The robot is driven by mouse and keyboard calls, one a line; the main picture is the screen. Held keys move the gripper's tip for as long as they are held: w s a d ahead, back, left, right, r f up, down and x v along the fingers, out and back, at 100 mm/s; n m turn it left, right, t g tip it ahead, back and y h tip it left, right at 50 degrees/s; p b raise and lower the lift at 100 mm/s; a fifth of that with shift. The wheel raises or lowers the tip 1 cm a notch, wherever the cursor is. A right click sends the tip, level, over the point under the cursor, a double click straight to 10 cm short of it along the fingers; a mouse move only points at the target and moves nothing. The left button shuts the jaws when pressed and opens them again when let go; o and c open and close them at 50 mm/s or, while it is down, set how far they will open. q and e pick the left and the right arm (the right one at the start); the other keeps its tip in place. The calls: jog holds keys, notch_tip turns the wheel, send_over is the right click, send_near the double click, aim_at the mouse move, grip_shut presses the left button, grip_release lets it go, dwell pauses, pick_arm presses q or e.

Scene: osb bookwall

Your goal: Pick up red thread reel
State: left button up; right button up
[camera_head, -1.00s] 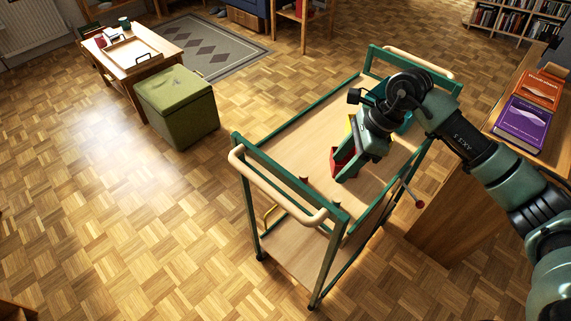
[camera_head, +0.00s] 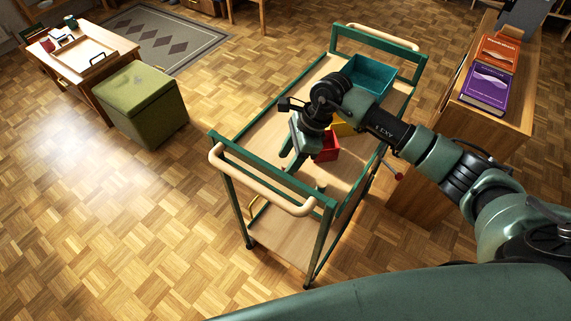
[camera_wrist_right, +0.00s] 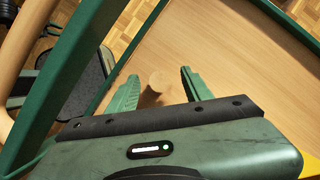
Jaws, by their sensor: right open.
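My right gripper (camera_head: 290,162) is open, pointing down over the near part of the green-framed trolley's (camera_head: 262,133) top. In the wrist view its two green fingers (camera_wrist_right: 160,76) are spread apart. A small tan, peg-like thing (camera_wrist_right: 152,88) shows between the fingers, partly hidden by the gripper body; I cannot tell whether it is the reel. No clearly red thread reel shows now. Another small upright thing (camera_head: 321,187) stands near the trolley's near end, too small to identify. My left gripper is out of view.
A red bin (camera_head: 327,148), a yellow bin (camera_head: 343,129) and a teal box (camera_head: 369,77) stand on the trolley. A handle bar (camera_head: 262,185) crosses its near end. A cabinet with books (camera_head: 485,88) is at right. Open parquet lies left.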

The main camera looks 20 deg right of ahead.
grip_shut()
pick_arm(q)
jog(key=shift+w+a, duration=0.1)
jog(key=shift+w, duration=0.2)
